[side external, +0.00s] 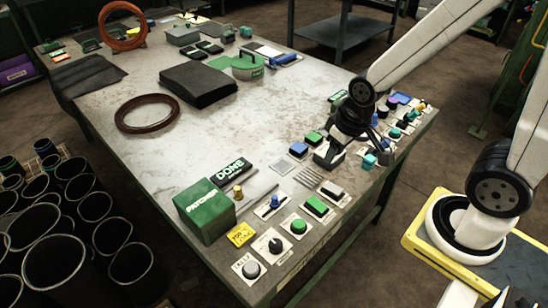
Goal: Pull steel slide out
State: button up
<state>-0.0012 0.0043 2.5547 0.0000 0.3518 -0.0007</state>
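My gripper (329,156) is black and grey and points down at the right part of the worktable, among small controls. Its fingertips are small and partly hidden, so I cannot tell whether they are open or hold anything. I cannot tell which piece is the steel slide.
The worktable (240,125) carries a green box (205,212), a green DONE sign (233,169), a black sheet stack (198,84) and a dark ring (147,113). Buttons and knobs line the near and right edges. The table's middle is clear. Black sleeves (55,262) stand at left.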

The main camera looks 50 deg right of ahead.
jog(key=shift+o, duration=0.9)
jog(key=shift+w+a, duration=0.1)
jog(key=shift+w, duration=0.2)
jog(key=n+g, duration=0.3)
jog(key=n, duration=0.1)
send_over(237, 188)
jog(key=f, duration=1.1)
jog(key=shift+s+d+f, duration=0.1)
jog(key=shift+d+f, duration=0.05)
jog(key=shift+d, duration=0.1)
jog(key=shift+w+a+f+n, duration=0.2)
jog(key=shift+a+f+n, duration=0.05)
jog(key=shift+n, duration=0.05)
jog(key=shift+f, duration=0.15)
jog(key=shift+f, duration=3.75)
grip_shut()
